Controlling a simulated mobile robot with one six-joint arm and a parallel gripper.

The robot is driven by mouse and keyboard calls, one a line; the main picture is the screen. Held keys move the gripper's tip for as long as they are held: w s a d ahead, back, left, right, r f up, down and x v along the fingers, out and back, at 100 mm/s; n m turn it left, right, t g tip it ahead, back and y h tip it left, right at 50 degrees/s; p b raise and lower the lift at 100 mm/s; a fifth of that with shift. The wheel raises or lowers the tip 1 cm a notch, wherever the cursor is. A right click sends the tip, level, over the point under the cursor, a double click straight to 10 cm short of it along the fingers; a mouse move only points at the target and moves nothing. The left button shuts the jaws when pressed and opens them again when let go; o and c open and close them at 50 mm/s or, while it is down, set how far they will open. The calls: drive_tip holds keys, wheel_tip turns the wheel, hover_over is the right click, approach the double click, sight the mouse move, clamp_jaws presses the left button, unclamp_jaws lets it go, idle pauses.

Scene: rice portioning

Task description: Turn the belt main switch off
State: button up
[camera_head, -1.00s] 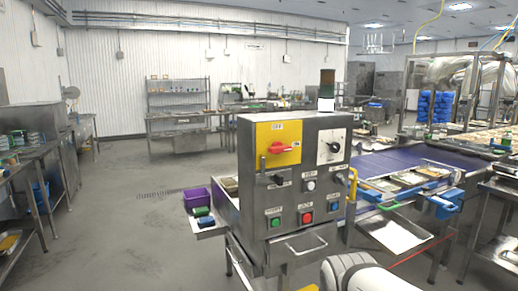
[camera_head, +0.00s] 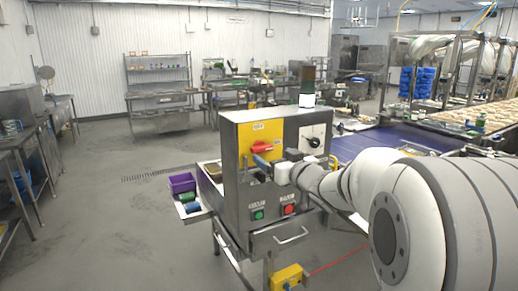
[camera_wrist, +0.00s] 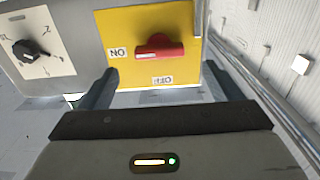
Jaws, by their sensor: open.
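The belt main switch is a red rotary handle (camera_head: 262,147) on a yellow plate (camera_head: 244,134) on the steel control cabinet. In the wrist view the red handle (camera_wrist: 160,48) lies horizontal, one end towards the ON label (camera_wrist: 118,52). The OFF label (camera_wrist: 162,81) is a quarter turn away; the wrist picture shows the panel upside down. My gripper (camera_wrist: 155,88) is open and empty, its two fingers apart on either side of the handle's line. It appears short of the handle, not touching. In the head view my gripper (camera_head: 268,164) covers the panel's middle controls.
A black rotary selector (camera_wrist: 28,52) sits beside the yellow plate. A green button (camera_head: 258,215) and a red button (camera_head: 289,209) are lower on the cabinet. A purple bin (camera_head: 182,183) stands left; the purple belt (camera_head: 385,142) runs right. The floor at left is clear.

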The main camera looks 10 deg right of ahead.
sight(263, 151)
drive_tip(key=p+x, duration=0.1)
drive_tip(key=x, duration=0.5)
drive_tip(key=shift+c, duration=0.2)
drive_tip(key=shift+f, duration=0.1)
drive_tip(key=c, duration=1)
drive_tip(key=shift+o, duration=0.3)
drive_tip(key=n+b, duration=0.7)
drive_tip(key=n, duration=0.2)
drive_tip(key=n+b, duration=0.7)
drive_tip(key=n, duration=0.1)
drive_tip(key=shift+f+n, duration=0.2)
drive_tip(key=shift+n, duration=0.2)
